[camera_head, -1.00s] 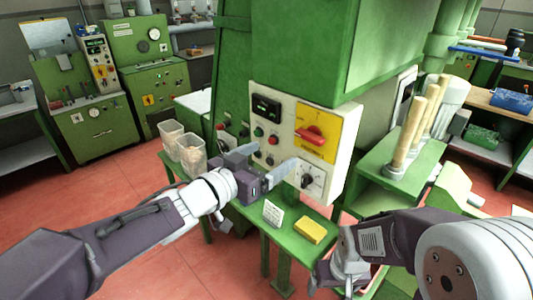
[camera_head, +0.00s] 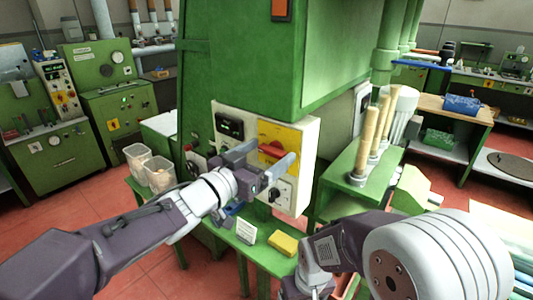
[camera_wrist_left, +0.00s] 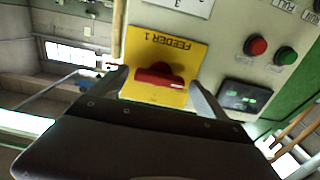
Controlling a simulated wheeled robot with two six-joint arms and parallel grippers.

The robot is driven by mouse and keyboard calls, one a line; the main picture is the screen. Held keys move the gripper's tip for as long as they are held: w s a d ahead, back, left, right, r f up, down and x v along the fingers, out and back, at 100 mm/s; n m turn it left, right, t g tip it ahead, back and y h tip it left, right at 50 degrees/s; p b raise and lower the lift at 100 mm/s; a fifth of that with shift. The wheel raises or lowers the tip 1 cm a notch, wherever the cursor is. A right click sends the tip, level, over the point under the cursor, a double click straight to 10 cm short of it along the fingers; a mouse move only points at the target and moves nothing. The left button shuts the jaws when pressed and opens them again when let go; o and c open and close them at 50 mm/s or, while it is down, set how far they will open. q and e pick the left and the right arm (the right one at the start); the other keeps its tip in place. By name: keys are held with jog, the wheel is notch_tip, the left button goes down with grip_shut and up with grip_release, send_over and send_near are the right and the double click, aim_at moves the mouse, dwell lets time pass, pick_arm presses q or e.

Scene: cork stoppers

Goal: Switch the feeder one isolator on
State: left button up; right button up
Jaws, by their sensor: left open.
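The feeder one isolator is a red rotary handle (camera_wrist_left: 160,76) on a yellow plate (camera_wrist_left: 178,47) marked "FEEDER 1", which reads upside down in the left wrist view. The handle lies roughly level across the plate. In the head view the yellow plate (camera_head: 285,133) is on the white panel front, with the red handle (camera_head: 271,149) partly behind my gripper. My left gripper (camera_head: 265,157) is open in front of the panel, its fingers on either side of the handle in the left wrist view. Contact cannot be told. My right arm is at lower right, its gripper out of sight.
The panel also bears a dark display (camera_head: 230,125), push buttons and a black rotary knob (camera_head: 277,194). Below are a green bench, a white card (camera_head: 246,231) and a yellow sponge-like block (camera_head: 284,245). Clear bins (camera_head: 160,174) stand left; wooden-handled tools (camera_head: 366,138) stand right.

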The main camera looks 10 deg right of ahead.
pick_arm(q)
jog(key=shift+s, duration=0.1)
jog(key=c, duration=1.4)
jog(key=shift+o, duration=0.2)
jog(key=m+b, duration=0.2)
jog(key=m, duration=0.1)
jog(key=shift+f+m, duration=0.15)
jog(key=shift+m, duration=0.25)
jog(key=m+b, duration=0.2)
jog(key=m, duration=0.3)
jog(key=shift+s+b, duration=0.1)
jog(key=shift+b, duration=0.2)
jog(key=m+b, duration=0.2)
jog(key=m, duration=0.3)
jog(key=shift+d+f, duration=0.1)
jog(key=shift+m+b, duration=0.85)
jog(key=shift+m, duration=1.25)
